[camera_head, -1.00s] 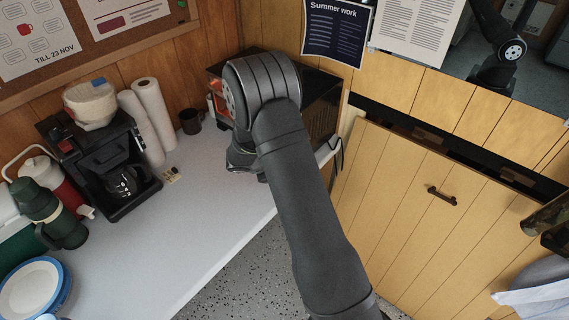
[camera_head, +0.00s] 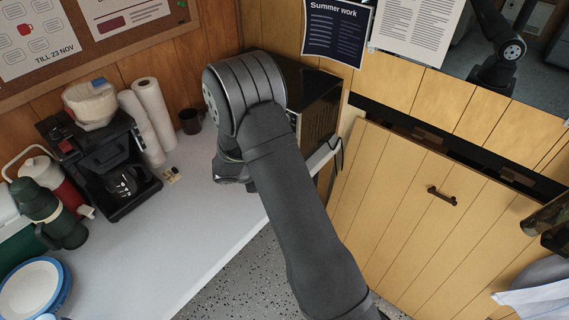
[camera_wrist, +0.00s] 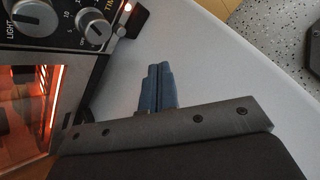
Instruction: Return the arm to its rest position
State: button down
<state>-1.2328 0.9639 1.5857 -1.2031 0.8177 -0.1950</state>
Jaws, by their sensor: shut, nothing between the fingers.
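My gripper shows in the wrist view, its blue fingers (camera_wrist: 155,72) together with nothing between them. They are above the white counter (camera_wrist: 190,45), just right of the oven (camera_wrist: 62,22) with its knobs and glowing orange window. In the head view my arm reaches over the counter toward the oven (camera_head: 318,95), and my gripper is hidden behind the arm's own links.
A coffee maker (camera_head: 108,165), paper rolls (camera_head: 153,110) and a dark mug (camera_head: 190,121) stand left of my arm. A green flask (camera_head: 48,212) and plates (camera_head: 32,290) are further left. The counter's front middle is clear. A wooden door (camera_head: 425,220) is at right.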

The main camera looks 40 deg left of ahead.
jog(key=shift+w, duration=0.15)
dwell(0.3)
jog(key=shift+w, duration=0.6)
jog(key=shift+w+f, duration=0.1)
jog(key=shift+w, duration=0.45)
jog(key=s, duration=0.6)
jog(key=shift+s, duration=0.25)
